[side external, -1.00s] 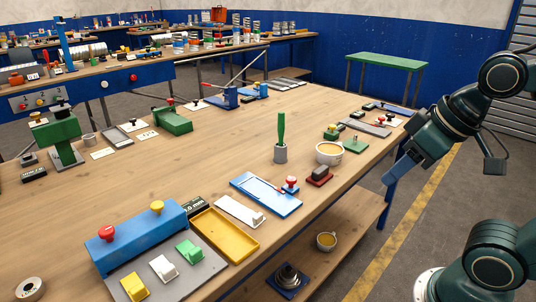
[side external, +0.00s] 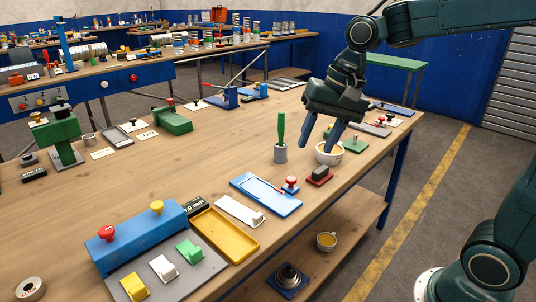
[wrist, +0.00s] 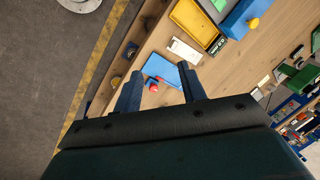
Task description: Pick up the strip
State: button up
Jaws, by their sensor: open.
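The strip is hard to single out. A thin pale line shows along the blue plate (side external: 262,196), but I cannot tell whether it is a separate strip. The plate lies flat near the front edge of the bench, with a red knob (side external: 291,183) at its right end. In the wrist view the blue plate (wrist: 163,69) lies below and between my fingers. My gripper (side external: 320,144) is open, pointing down and empty, above the bench around the orange-filled cup. Its blue fingers (wrist: 160,74) are spread apart in the wrist view.
A cup (side external: 329,158), a red block with a dark top (side external: 319,176) and a green-handled tool in a grey holder (side external: 281,145) stand nearby. A white plate (side external: 238,211) and a yellow tray (side external: 225,236) lie left of the blue plate. The bench middle is clear.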

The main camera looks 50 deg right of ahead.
jog(key=w+d+f+m+g+y, duration=0.2)
jog(key=w+d+f+m+g, duration=0.1)
jog(key=w+f+m, duration=0.6)
jog(key=w+f, duration=0.3)
jog(key=w, duration=0.2)
jog(key=shift+w+f+y, duration=0.3)
jog(key=shift+w+f, duration=0.05)
jog(key=shift+f, duration=0.05)
jog(key=shift+a, duration=0.1)
send_over(260, 213)
jog(key=d, duration=0.2)
jog(key=shift+w+d+f, duration=0.1)
jog(key=shift+w+f, duration=0.05)
jog(key=shift+f, duration=1.85)
jog(key=shift+w+d+f, duration=0.1)
jog(key=shift+f, duration=1.85)
jog(key=shift+f, duration=0.1)
jog(key=shift+x, duration=2.5)
jog(key=shift+s, duration=0.15)
jog(key=shift+c, duration=0.2)
grip_shut()
